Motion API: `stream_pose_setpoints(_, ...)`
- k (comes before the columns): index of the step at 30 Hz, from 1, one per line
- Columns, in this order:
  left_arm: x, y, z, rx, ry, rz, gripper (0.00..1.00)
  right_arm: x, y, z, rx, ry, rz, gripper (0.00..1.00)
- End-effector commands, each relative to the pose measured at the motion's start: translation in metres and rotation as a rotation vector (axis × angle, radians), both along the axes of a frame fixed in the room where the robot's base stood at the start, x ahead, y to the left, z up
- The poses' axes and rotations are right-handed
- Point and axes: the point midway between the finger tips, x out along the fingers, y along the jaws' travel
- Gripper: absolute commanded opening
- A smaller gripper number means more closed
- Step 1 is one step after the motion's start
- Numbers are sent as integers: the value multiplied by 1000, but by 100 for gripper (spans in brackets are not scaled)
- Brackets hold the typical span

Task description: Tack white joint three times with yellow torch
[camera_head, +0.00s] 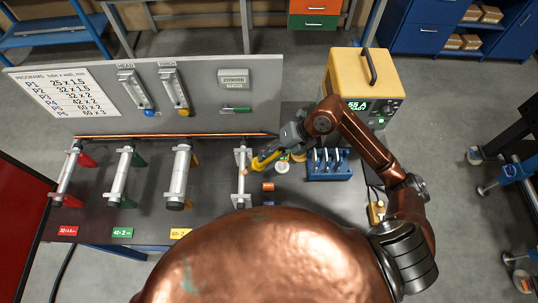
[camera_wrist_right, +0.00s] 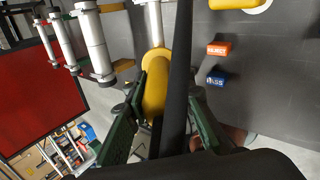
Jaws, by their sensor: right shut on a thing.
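My right gripper (camera_head: 275,152) is shut on the yellow torch (camera_head: 262,162) and holds it close to the right side of the rightmost tube joint. This joint (camera_head: 242,180) is a pale metal tube; its colour tag is not visible, so I cannot confirm it is the white one. In the right wrist view the torch (camera_wrist_right: 156,85) lies between my gripper's dark green fingers (camera_wrist_right: 160,112), and its front end is near the joint's tube (camera_wrist_right: 153,25). I cannot tell whether the tip touches. My left gripper is not in view.
Three other tubes stand left, with red (camera_head: 67,231), green (camera_head: 122,232) and yellow (camera_head: 180,233) tags. An orange block (camera_head: 268,187) and a blue rack (camera_head: 330,166) are right of the joint. A yellow welding machine (camera_head: 343,80) and a grey panel (camera_head: 200,95) stand behind.

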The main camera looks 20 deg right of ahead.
Motion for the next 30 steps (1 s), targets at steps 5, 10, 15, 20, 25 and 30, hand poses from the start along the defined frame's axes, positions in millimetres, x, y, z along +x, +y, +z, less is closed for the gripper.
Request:
stream_pose_setpoints(5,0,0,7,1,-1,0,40,-1,-7,12,2,-5,-3,0)
stream_pose_setpoints(10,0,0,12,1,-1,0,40,-2,-13,21,1,-7,-3,0)
stream_pose_setpoints(15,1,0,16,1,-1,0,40,-3,-18,29,2,-7,-2,0)
stream_pose_setpoints(20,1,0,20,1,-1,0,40,-4,-23,37,2,-8,-3,0)
stream_pose_setpoints(25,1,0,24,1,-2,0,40,-6,-29,45,3,-8,-3,0)
stream_pose_setpoints(30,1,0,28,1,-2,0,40,-8,-34,53,2,-9,-2,0)
